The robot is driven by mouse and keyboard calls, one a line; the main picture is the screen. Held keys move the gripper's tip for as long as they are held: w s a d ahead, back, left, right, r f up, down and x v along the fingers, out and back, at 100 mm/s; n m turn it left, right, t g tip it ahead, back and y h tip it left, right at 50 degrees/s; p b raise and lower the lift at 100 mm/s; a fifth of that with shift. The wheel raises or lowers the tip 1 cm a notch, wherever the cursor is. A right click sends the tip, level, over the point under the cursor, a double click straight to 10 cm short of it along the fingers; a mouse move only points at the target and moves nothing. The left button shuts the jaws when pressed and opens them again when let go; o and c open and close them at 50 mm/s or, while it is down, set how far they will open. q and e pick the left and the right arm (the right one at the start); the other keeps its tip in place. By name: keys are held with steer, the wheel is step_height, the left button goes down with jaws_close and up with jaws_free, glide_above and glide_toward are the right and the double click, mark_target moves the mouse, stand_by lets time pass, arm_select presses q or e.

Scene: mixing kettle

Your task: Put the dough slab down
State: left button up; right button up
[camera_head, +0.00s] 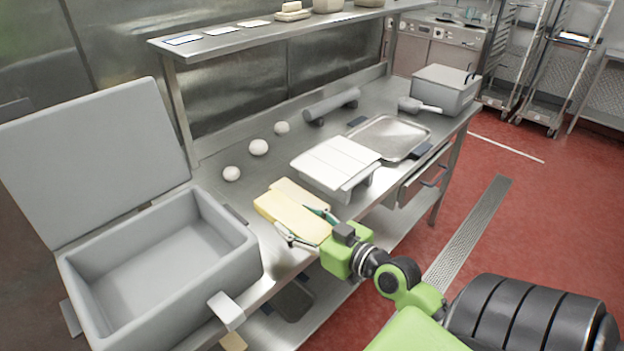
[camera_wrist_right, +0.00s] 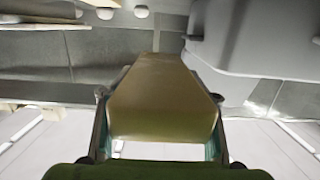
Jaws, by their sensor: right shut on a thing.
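The dough slab (camera_head: 292,217) is a flat, pale yellow block in the middle of the head view, over the front part of the steel table (camera_head: 248,207). My right gripper (camera_head: 304,225) is shut on its near end, with one finger on each side. In the right wrist view the slab (camera_wrist_right: 163,85) reaches away from between the fingers of my right gripper (camera_wrist_right: 160,135). A second pale yellow piece (camera_head: 293,188) shows just behind it in the head view. I cannot tell whether the held slab touches the table. My left gripper is out of view.
A large grey open box (camera_head: 165,255) with a raised lid stands at the left. Three white dough balls (camera_head: 258,147) lie behind the slab. A white-topped unit (camera_head: 335,163), a tray (camera_head: 390,137) and a grey roller (camera_head: 331,105) are to the right.

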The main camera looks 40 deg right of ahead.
mark_target(286, 209)
steer(key=w+f, duration=0.1)
steer(key=w, duration=0.1)
steer(key=w+d, duration=0.1)
steer(key=w, duration=0.1)
steer(key=w+d+f+p, duration=0.1)
steer(key=w, duration=0.2)
steer(key=shift+f, duration=0.35)
steer(key=w+f, duration=0.1)
steer(key=w+f+b, duration=0.1)
steer(key=f, duration=0.1)
steer(key=w+f, duration=0.1)
steer(key=f, duration=0.1)
steer(key=shift+w+d+b, duration=0.25)
steer(key=shift+w+b, duration=0.05)
steer(key=shift+w, duration=0.1)
steer(key=shift+w+d+f, duration=0.1)
steer(key=shift+w+f, duration=0.2)
steer(key=shift+f, duration=0.1)
steer(key=shift+w+f+b, duration=0.2)
steer(key=shift+f+b, duration=0.1)
steer(key=shift+b, duration=0.1)
step_height(286, 209, down, 2)
steer(key=shift+f+b, duration=0.1)
steer(key=shift+b, duration=0.3)
steer(key=shift+f, duration=0.4)
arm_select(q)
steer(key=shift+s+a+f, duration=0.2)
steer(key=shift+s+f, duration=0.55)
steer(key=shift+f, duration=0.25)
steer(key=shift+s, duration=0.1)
